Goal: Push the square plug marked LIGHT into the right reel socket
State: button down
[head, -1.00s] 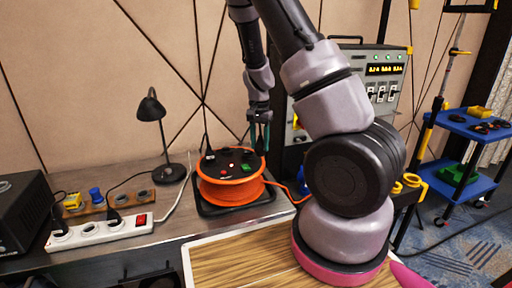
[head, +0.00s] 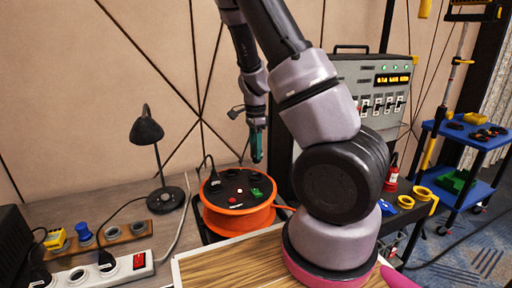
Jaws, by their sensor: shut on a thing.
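The orange cable reel (head: 238,221) stands on the bench with its black top facing up. A black plug (head: 214,180) with a cord sits at the left of that top, and a green piece (head: 257,193) is at its right. My gripper (head: 257,158) points down above the right rear part of the reel, clear of its top. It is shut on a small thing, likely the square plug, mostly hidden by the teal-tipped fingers. The LIGHT marking cannot be read. The right reel socket cannot be made out clearly.
A black desk lamp (head: 148,132) stands left of the reel. A white power strip (head: 120,271) and a wooden socket board (head: 128,240) lie at front left. A grey switch panel (head: 372,80) stands behind my arm. A blue-shelved cart (head: 470,134) is at the right.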

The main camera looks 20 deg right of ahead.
aim_at(256, 161)
jog(key=shift+f, duration=2.5)
jog(key=shift+f, duration=1.05)
jog(key=shift+c, duration=1.4)
grip_release()
jog(key=shift+o, duration=1.4)
jog(key=shift+r, duration=3)
